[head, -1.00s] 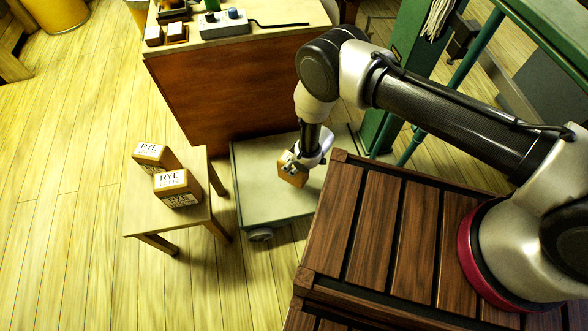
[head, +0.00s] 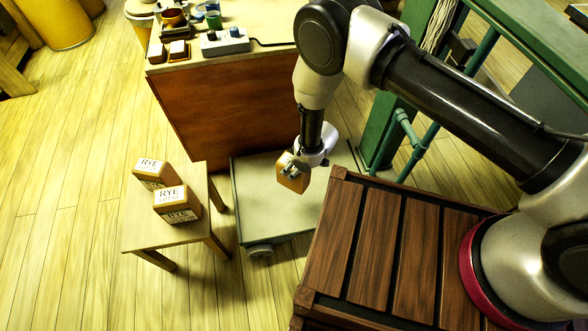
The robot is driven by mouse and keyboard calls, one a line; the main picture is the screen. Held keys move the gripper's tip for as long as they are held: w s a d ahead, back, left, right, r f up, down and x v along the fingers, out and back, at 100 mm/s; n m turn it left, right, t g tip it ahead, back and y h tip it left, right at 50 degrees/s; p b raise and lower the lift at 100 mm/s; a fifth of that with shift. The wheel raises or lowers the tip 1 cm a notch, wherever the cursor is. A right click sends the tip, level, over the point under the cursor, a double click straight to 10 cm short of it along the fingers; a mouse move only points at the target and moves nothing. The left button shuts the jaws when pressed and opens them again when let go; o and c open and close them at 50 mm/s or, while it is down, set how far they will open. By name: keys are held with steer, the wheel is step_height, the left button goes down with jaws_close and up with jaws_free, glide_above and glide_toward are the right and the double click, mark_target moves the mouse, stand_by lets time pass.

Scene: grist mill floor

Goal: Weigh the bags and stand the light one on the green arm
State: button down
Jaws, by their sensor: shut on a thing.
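My gripper (head: 308,160) is shut on an orange-brown bag (head: 291,179) and points down over the pale low platform. No label text shows on this bag, and I cannot tell how high it is above the platform. One is at the back (head: 154,176), the other nearer the front (head: 177,203). A green upright frame (head: 384,135) with rails stands at the right. I cannot tell which part is the green arm.
The pale low platform (head: 250,212) on wheels lies between the wooden table (head: 142,229) and my slatted wooden deck (head: 340,230). A brown cabinet (head: 225,112) stands behind it, with a grey control box (head: 224,42) and small items on top.

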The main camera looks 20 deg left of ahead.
steer(key=shift+r, duration=3.1)
